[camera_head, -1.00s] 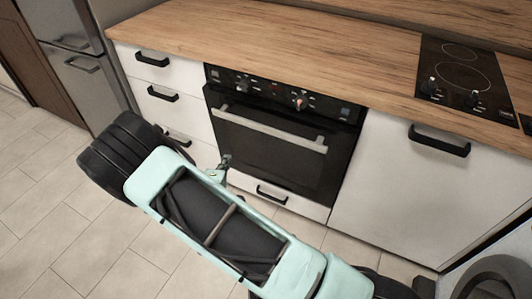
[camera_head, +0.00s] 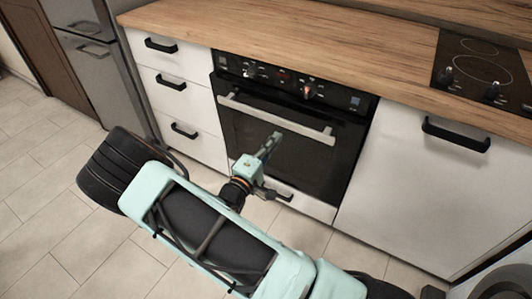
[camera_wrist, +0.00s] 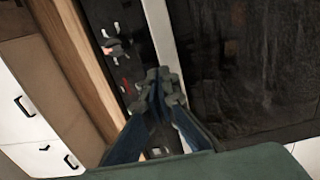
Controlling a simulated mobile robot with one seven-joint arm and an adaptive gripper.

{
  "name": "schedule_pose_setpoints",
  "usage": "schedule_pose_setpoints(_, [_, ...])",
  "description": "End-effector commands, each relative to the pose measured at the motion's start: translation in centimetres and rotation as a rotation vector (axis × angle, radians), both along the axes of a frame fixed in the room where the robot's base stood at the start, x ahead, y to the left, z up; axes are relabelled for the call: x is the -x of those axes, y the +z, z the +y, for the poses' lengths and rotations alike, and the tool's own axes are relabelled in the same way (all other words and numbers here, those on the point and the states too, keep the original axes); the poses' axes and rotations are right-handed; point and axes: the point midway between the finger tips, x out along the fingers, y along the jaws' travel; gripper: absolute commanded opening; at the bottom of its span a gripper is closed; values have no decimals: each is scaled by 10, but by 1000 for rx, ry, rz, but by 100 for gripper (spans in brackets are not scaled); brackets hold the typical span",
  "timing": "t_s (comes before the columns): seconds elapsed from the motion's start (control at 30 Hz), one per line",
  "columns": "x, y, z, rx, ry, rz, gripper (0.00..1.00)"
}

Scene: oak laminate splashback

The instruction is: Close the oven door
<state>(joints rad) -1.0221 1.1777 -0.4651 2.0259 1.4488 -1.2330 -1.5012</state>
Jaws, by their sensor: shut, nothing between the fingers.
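The oven door (camera_head: 310,165) is a dark glass panel with a pale bar handle (camera_head: 300,129) along its top. It stands upright and looks shut or nearly shut; I cannot tell whether a small gap is left at its top. My gripper (camera_head: 273,139) is in front of the door glass, just below the handle. In the wrist view the fingers (camera_wrist: 162,82) are shut and empty, with the handle (camera_wrist: 158,25) and the door (camera_wrist: 240,70) beyond them. I cannot tell whether the fingertips touch the door.
The oven's control panel (camera_head: 290,82) with its knobs is above the door. White drawers (camera_head: 185,88) are to the left and a white cabinet (camera_head: 420,185) to the right. The wooden worktop (camera_head: 290,35) overhangs above, with a black hob (camera_head: 475,70). Tiled floor (camera_head: 50,190) is free at left.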

Motion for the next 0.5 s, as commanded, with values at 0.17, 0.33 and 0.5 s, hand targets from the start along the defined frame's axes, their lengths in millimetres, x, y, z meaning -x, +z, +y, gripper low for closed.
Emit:
schedule_pose_setpoints(0.17, [-26,1,-19,-1,-1,-1,0])
schedule_pose_setpoints(0.33, [-40,3,-28,-1,0,-1,0])
schedule_pose_setpoints(0.5, [-44,4,-31,0,2,1,0])
